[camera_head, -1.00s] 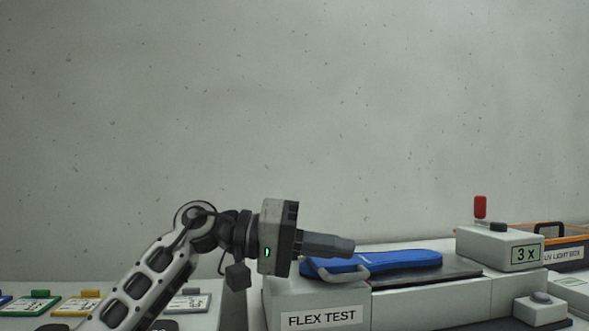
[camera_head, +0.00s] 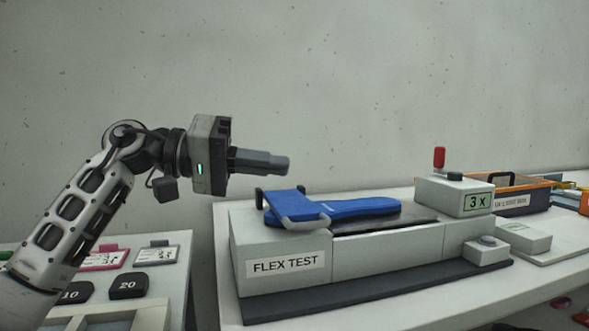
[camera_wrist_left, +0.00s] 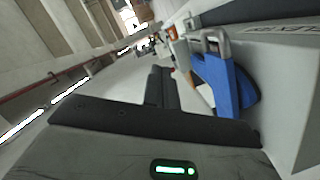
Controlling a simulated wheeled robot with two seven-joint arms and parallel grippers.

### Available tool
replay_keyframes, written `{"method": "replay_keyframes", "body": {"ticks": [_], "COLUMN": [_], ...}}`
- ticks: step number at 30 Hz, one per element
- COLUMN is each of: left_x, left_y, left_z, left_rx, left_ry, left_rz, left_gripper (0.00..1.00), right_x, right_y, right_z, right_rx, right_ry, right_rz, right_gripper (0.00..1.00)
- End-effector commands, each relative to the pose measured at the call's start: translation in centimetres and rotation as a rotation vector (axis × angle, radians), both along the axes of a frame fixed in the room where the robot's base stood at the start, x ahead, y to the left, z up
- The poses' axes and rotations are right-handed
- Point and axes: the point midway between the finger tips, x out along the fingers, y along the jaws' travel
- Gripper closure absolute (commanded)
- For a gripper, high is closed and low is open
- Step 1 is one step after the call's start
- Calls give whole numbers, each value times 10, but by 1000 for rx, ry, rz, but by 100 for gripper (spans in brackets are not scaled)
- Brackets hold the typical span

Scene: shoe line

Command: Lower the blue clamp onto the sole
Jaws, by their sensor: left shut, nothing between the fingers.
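The blue clamp (camera_head: 284,203) with its grey handle (camera_head: 305,223) lies low and nearly flat across the left end of the blue sole (camera_head: 365,207) on the flex tester (camera_head: 385,248). Whether it presses on the sole I cannot tell. The clamp and sole look like one blue shape in the left wrist view (camera_wrist_left: 218,75), with the grey handle at its upper end. My left gripper (camera_head: 284,163) is shut and empty, above the clamp and apart from it. Its fingers also show in the left wrist view (camera_wrist_left: 160,88). My right gripper is not in view.
A grey counter box marked 3 x (camera_head: 455,196) with a red-topped post (camera_head: 439,158) stands at the tester's right. A small button box (camera_head: 486,251) sits in front of it. An orange-rimmed dark box (camera_head: 525,199) is behind. A lower table with tags (camera_head: 155,254) is at left.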

Motion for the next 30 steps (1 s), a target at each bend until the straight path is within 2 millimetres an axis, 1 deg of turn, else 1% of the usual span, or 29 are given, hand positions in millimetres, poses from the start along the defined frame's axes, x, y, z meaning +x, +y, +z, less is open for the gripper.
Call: {"method": "replay_keyframes", "body": {"ticks": [1, 3, 6, 10, 15, 24, 26, 28, 29, 30], "left_x": [-3, -7, -12, -16, -18, -18, -18, -18, -18, -18], "left_y": [12, 25, 40, 53, 59, 59, 59, 59, 59, 59], "left_z": [2, 6, 10, 13, 14, 17, 24, 39, 43, 51], "left_rx": [1, 0, 0, 0, 0, 0, 0, -1, 0, 0], "left_ry": [-2, -2, -2, -1, -1, -1, -2, -2, -2, -2], "left_rz": [1, 2, 1, -2, -2, -3, -3, -2, -3, -3], "left_gripper": [100, 100, 100, 100, 100, 100, 100, 100, 100, 100], "right_x": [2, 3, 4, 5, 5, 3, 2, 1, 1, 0], "right_y": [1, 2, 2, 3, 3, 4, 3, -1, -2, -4], "right_z": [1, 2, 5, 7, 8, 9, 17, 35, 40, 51], "right_rx": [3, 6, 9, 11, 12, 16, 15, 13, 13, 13], "right_ry": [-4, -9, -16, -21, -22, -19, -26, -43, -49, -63], "right_rz": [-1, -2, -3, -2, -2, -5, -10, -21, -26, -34], "right_gripper": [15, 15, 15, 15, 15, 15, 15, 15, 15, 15]}}
